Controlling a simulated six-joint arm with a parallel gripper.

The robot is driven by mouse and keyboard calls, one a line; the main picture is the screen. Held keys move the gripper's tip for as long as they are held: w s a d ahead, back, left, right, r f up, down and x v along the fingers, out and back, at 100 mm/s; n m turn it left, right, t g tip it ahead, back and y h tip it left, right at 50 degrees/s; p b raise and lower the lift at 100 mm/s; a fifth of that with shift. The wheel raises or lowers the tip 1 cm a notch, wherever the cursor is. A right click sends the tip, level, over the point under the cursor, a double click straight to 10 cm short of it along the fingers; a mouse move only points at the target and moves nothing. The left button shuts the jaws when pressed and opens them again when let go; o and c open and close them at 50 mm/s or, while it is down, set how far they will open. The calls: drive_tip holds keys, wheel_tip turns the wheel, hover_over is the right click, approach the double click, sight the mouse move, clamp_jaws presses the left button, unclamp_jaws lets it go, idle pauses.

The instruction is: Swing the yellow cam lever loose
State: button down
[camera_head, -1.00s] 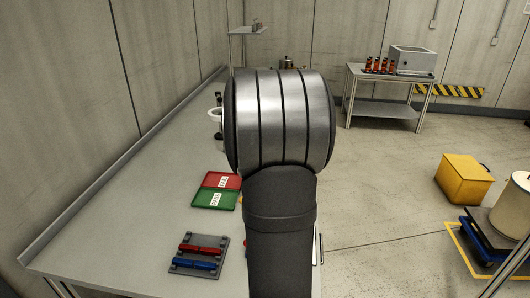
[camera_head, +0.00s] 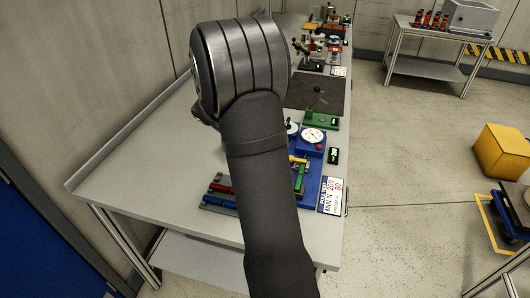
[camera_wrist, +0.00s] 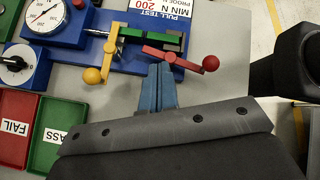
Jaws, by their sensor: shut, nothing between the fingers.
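The yellow cam lever (camera_wrist: 107,52) shows in the wrist view, left of my fingers, its round knob (camera_wrist: 92,76) pointing down toward me. It sits on the blue pull-test fixture (camera_wrist: 75,58), at the left end of a green and dark clamp part (camera_wrist: 150,38). A red lever (camera_wrist: 178,57) with a ball end (camera_wrist: 210,63) lies across the right end, just beyond my fingertips. My gripper (camera_wrist: 161,68) is shut and empty, its blue fingers together. I cannot tell whether the tips touch the red lever. In the head view the fixture (camera_head: 330,190) is partly hidden by my arm.
A red FAIL tray (camera_wrist: 14,115) and a green PASS tray (camera_wrist: 48,140) lie at lower left in the wrist view. A dial gauge (camera_wrist: 45,15) and a black knob unit (camera_wrist: 16,62) stand left of the lever. Bare bench (camera_wrist: 105,98) lies below the yellow knob.

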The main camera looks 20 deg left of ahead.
drive_tip(key=s+a+n+t, duration=0.1)
drive_tip(key=a+n+t, duration=0.1)
drive_tip(key=n, duration=0.5)
drive_tip(key=s+a+f+n+t+h, duration=0.1)
drive_tip(key=s+a+n+t, duration=0.1)
drive_tip(key=n, duration=0.5)
drive_tip(key=s+a+f+n+t+h, duration=0.1)
drive_tip(key=s+a+n+t, duration=0.1)
drive_tip(key=n+t, duration=0.3)
drive_tip(key=shift+a+f+n+t, duration=0.1)
drive_tip(key=shift+a+n+t, duration=0.1)
drive_tip(key=shift+a+n, duration=0.35)
drive_tip(key=shift+a+f+n+t, duration=0.1)
drive_tip(key=shift+a+n+t, duration=0.15)
drive_tip(key=shift+n, duration=0.6)
drive_tip(key=shift+s+a+n+t, duration=0.3)
drive_tip(key=shift+a+n+t, duration=0.1)
drive_tip(key=shift+n, duration=0.6)
drive_tip(key=w+a+x, duration=0.1)
drive_tip(key=a+x, duration=0.1)
drive_tip(key=x, duration=1.1)
drive_tip(key=shift+w+f, duration=0.2)
drive_tip(key=shift+w, duration=0.2)
